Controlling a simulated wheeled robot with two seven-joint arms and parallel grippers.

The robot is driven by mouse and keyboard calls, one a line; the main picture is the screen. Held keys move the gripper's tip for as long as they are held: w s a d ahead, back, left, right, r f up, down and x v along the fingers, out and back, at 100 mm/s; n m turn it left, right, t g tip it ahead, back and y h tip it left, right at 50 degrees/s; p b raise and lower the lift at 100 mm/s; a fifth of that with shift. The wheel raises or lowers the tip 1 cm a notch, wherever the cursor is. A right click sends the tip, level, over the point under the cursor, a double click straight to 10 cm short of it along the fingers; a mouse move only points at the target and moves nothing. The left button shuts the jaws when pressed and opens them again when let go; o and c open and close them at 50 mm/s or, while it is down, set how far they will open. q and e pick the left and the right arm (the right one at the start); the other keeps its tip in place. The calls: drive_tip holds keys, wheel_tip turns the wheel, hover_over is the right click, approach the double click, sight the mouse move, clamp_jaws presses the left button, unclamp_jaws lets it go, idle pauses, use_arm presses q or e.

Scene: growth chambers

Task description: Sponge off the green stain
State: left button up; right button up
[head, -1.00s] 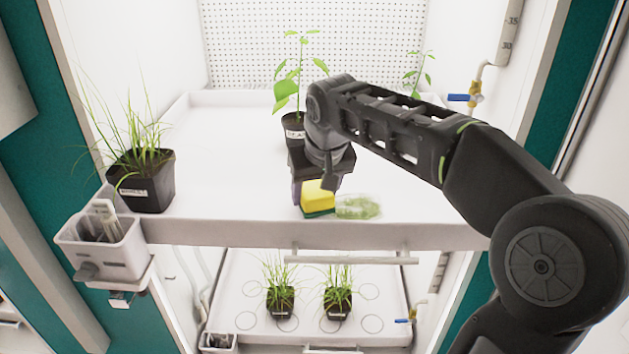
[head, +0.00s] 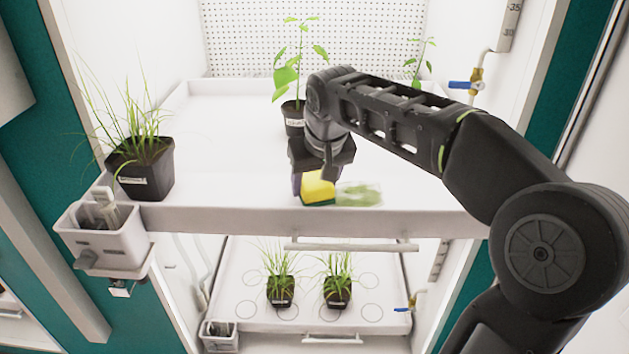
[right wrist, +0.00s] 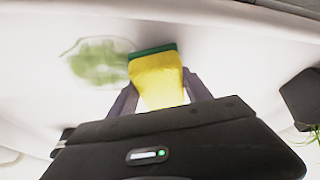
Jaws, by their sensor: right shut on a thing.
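A yellow sponge with a green scouring side (head: 318,188) is held low at the front of the upper white shelf. It also shows in the right wrist view (right wrist: 158,80). My right gripper (head: 318,178) is shut on it, with a finger on either side in the wrist view (right wrist: 157,95). The green stain (head: 359,194) is a pale smear on the shelf just right of the sponge in the head view. In the wrist view the stain (right wrist: 97,62) lies just left of the sponge's green edge. My left gripper is not in view.
A potted plant (head: 293,118) stands behind my right gripper. A grassy pot (head: 141,170) is at the shelf's left, and a white holder (head: 105,243) hangs at the front left corner. The upper shelf (head: 225,160) is bare between these pots. A lower tray (head: 235,280) holds two grassy pots.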

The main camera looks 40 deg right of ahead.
sight(364, 197)
drive_tip(key=shift+f+b, duration=0.6)
drive_tip(key=shift+f, duration=0.15)
drive_tip(key=shift+s+d, duration=0.1)
drive_tip(key=shift+s+d+r, duration=0.1)
drive_tip(key=shift+s+d, duration=0.9)
drive_tip(key=shift+d, duration=0.3)
drive_tip(key=shift+d, duration=0.1)
drive_tip(key=shift+s+d+b, duration=0.55)
drive_tip(key=shift+s+d, duration=0.45)
drive_tip(key=shift+d, duration=0.25)
drive_tip(key=shift+s+d, duration=0.1)
drive_tip(key=shift+s+d, duration=0.55)
drive_tip(key=shift+d, duration=0.15)
drive_tip(key=shift+s+d, duration=0.5)
drive_tip(key=shift+d, duration=0.2)
